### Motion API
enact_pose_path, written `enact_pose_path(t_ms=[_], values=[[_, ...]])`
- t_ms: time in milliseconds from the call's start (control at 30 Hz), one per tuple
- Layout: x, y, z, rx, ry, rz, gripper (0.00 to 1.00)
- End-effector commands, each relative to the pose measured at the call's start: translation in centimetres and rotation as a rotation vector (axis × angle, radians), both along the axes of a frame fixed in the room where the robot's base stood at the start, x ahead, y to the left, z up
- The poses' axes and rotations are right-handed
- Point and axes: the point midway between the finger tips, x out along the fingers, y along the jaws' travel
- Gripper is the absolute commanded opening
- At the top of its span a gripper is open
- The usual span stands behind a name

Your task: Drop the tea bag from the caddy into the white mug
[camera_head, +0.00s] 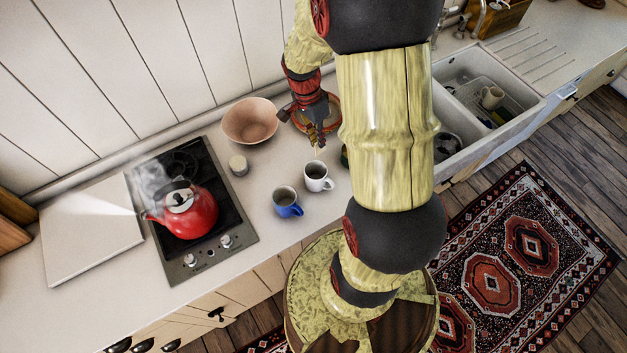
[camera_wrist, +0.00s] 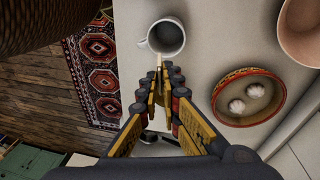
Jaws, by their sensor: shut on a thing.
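The white mug (camera_head: 318,184) stands upright on the counter; in the wrist view the white mug (camera_wrist: 181,24) is just beyond my fingertips. My gripper (camera_head: 315,143) is above the counter, behind and above the white mug. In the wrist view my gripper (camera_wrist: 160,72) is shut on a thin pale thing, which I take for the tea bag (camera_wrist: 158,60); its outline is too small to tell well. A round red-rimmed patterned dish (camera_wrist: 222,108), likely the caddy, holds two pale round bundles. In the head view my gripper partly hides it.
A blue mug (camera_head: 286,207) stands left of the white mug. A small pale jar (camera_head: 238,164) and a pink bowl (camera_head: 250,121) stand farther left. A steaming red kettle (camera_head: 191,218) is on the hob (camera_head: 230,222). The sink (camera_head: 520,94) is at right.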

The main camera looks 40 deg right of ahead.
Motion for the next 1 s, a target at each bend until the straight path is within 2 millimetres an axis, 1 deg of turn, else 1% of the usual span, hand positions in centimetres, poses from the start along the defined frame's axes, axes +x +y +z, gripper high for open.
enact_pose_path(t_ms=[33,400,533,767,800,1000], values=[[0.0,0.0,-0.7,0.000,0.001,0.000,0.01],[0.0,0.0,-4.7,0.000,0.001,0.000,0.01],[0.0,0.0,-5.3,0.000,0.001,0.000,0.01],[0.0,0.0,-5.2,0.000,0.000,0.000,0.01],[0.0,0.0,-5.2,0.000,0.000,0.000,0.06],[0.0,0.0,-5.2,0.000,0.000,0.000,0.17]])
